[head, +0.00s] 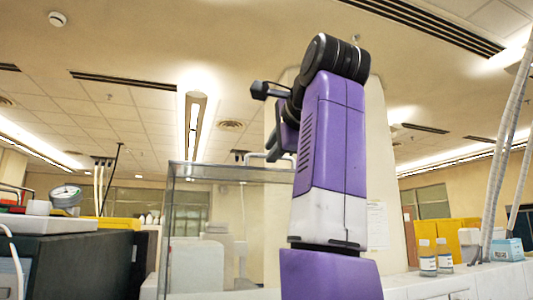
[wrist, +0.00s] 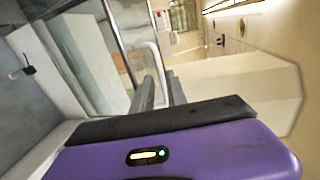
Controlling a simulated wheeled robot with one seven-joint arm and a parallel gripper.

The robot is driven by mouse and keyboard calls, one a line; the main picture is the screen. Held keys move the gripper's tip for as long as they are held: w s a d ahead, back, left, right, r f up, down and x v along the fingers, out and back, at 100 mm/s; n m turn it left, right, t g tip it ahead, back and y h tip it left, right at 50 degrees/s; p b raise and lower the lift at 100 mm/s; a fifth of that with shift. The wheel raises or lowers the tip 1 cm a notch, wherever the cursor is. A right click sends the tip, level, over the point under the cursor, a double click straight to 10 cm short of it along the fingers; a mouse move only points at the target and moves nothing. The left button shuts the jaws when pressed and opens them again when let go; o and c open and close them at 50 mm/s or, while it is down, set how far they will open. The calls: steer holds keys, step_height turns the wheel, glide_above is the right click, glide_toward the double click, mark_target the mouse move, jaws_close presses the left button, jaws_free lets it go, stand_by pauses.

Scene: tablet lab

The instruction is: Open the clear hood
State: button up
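The clear hood (head: 233,174) is a see-through box with a grey frame, left of my arm in the head view. Its top looks level and down. A pale bent handle (head: 256,155) shows near its upper right, partly hidden by my arm. In the wrist view the handle (wrist: 155,58) runs down to my gripper (wrist: 161,92), and its end lies between the two grey fingers. The fingers stand apart by about the handle's width; I cannot tell whether they press on it. The hood's clear panel and frame (wrist: 113,30) show left of the handle.
A dark cabinet (head: 75,262) with a round gauge (head: 66,196) on top stands at the left. Two small bottles (head: 428,262) and a blue box (head: 507,250) stand on the right counter. Pale hoses (head: 505,130) hang at the far right. The space above the hood looks clear.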

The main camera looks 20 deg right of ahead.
steer(key=shift+w+f+p, duration=0.2)
steer(key=shift+w+p, duration=0.15)
steer(key=shift+w, duration=0.75)
steer(key=shift+w+f+p, duration=0.15)
steer(key=shift+w+p, duration=0.2)
steer(key=shift+w, duration=0.75)
jaws_close()
